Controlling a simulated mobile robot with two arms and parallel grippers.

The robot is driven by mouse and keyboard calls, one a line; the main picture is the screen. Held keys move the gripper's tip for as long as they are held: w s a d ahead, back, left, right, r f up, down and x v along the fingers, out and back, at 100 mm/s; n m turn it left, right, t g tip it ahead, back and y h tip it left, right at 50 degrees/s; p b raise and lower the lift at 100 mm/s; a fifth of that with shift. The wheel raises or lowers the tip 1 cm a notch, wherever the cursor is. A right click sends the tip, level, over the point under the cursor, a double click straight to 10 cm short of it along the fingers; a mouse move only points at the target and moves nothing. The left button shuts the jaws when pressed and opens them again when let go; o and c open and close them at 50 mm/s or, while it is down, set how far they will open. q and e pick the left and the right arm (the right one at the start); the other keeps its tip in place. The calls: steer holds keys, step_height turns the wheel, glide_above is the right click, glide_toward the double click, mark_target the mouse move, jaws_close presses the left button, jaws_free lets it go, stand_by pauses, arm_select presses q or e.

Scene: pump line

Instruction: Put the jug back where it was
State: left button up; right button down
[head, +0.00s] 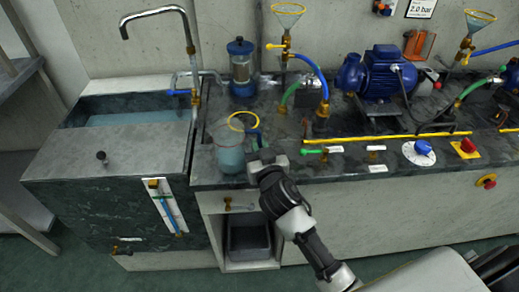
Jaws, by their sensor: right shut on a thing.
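The jug (230,157) is see-through with a yellow rim, a blue handle and bluish liquid in its lower part. It is near the front left edge of the dark worktop (213,118) and looks upright. My right gripper (259,152) is at the jug's right side, shut on its handle; the fingertips are partly hidden. I cannot tell whether the jug's base touches the worktop. My left gripper is not in view.
A water-filled sink (130,118) with a tall tap (190,45) is at left. Behind the jug stands a blue-capped glass filter (241,68). A funnel (288,15), hoses and a blue pump (385,72) line the back. A yellow rail (385,138) and valves are right of the jug.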

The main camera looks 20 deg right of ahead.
steer(key=shift+f, duration=0.15)
steer(key=c, duration=1.2)
jaws_free()
